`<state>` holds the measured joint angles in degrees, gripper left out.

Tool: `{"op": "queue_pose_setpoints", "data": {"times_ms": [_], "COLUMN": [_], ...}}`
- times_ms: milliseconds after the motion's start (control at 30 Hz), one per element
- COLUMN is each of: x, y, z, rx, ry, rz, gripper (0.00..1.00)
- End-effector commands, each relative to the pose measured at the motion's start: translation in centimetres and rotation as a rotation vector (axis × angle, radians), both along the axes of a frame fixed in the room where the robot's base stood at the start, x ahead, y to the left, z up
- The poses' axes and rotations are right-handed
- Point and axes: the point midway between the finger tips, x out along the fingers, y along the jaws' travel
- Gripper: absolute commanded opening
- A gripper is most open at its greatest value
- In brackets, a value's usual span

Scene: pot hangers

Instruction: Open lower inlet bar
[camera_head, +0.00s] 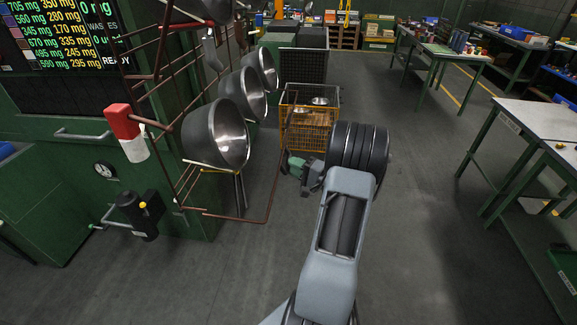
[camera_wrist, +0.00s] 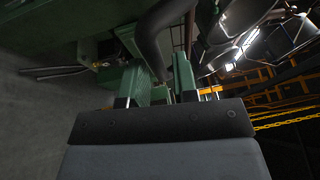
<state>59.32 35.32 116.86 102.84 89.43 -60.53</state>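The lower inlet bar (camera_head: 240,219) seems to be the thin red-brown bar that runs out low from the pot rack, then bends up at the right toward the yellow cage. My gripper (camera_head: 292,163), with green fingers, is close to the right of its rising part in the head view. In the wrist view the two green fingers of my gripper (camera_wrist: 160,80) stand apart. A dark curved bar (camera_wrist: 155,38) shows between and beyond their tips. I cannot tell whether it touches either finger, or whether it is the inlet bar.
Several metal pots (camera_head: 218,135) hang on the rack at the left. A yellow wire cage (camera_head: 308,128) stands behind my gripper. A red and white box (camera_head: 126,133) and a green cabinet (camera_head: 60,205) are at the left. Workbenches (camera_head: 530,130) stand right, with open floor between.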

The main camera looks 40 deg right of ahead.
Motion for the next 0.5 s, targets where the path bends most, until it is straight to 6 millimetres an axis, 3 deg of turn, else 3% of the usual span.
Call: {"op": "queue_pose_setpoints", "data": {"times_ms": [200, 500], "x": [-4.5, -9.0], "y": [-1.7, -3.2], "z": [-0.7, -1.1], "rx": [-0.001, -0.002], "ry": [0.000, 0.000], "rz": [-0.006, -0.004], "gripper": [0.27, 0.27]}}
